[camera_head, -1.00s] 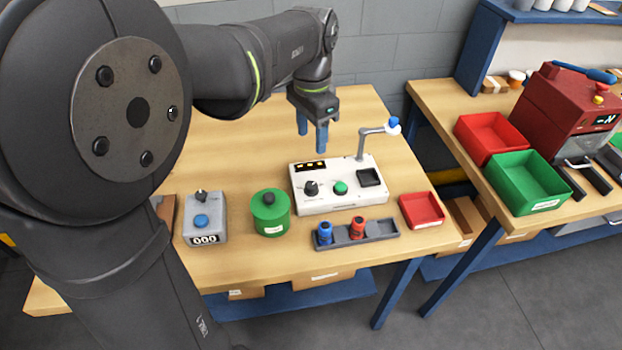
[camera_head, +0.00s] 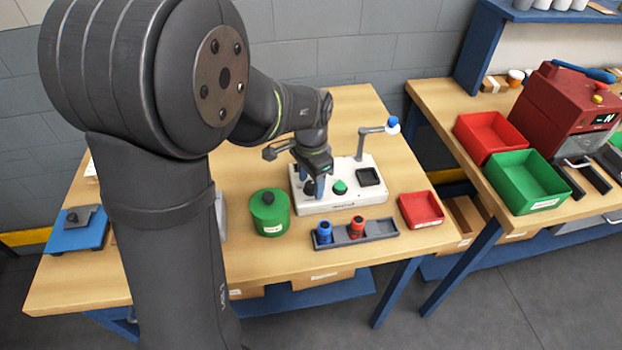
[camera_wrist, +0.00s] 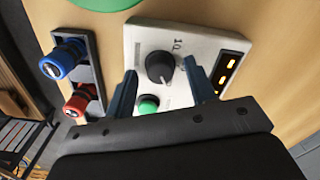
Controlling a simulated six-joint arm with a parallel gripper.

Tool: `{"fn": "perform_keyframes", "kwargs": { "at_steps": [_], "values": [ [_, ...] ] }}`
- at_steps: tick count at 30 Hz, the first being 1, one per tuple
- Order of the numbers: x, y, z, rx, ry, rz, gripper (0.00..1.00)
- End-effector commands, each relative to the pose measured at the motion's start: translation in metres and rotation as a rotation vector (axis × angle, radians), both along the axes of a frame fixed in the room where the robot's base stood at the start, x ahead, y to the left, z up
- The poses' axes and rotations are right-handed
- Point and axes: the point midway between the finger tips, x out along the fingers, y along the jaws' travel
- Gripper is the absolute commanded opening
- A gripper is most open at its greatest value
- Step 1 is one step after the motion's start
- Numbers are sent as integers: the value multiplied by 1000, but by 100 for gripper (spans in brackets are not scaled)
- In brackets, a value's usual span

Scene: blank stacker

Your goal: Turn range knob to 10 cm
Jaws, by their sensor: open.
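The range knob (camera_wrist: 160,67) is black with a pale pointer line, on the white stacker box (camera_head: 345,204). A marking that looks like "10" is printed beside it in the wrist view. My gripper (camera_wrist: 163,88) is open, with one blue finger on each side of the knob in that view; whether the fingers touch it I cannot tell. In the head view my gripper (camera_head: 315,187) is over the left part of the box and mostly hides the knob. A green button (camera_head: 340,187) sits beside the knob, and it also shows in the wrist view (camera_wrist: 148,104).
A green round canister (camera_head: 270,213) stands left of the box. A grey tray (camera_head: 379,230) with a blue and a red plug is in front. A red bin (camera_head: 421,209) is at the right. A bent metal post (camera_head: 361,145) rises behind the box.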

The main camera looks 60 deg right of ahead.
Motion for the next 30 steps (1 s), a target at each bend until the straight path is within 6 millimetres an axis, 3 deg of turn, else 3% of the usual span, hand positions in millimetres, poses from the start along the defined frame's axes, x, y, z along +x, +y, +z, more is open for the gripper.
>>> {"fn": "perform_keyframes", "kwargs": {
  "at_steps": [4,10,11,20,30],
  "values": [
    [0,0,0,0,0,0,47],
    [0,0,0,0,0,0,8],
    [0,0,0,0,0,0,6],
    [0,0,1,0,0,35,6],
    [0,0,1,-1,0,252,6]
  ]
}}
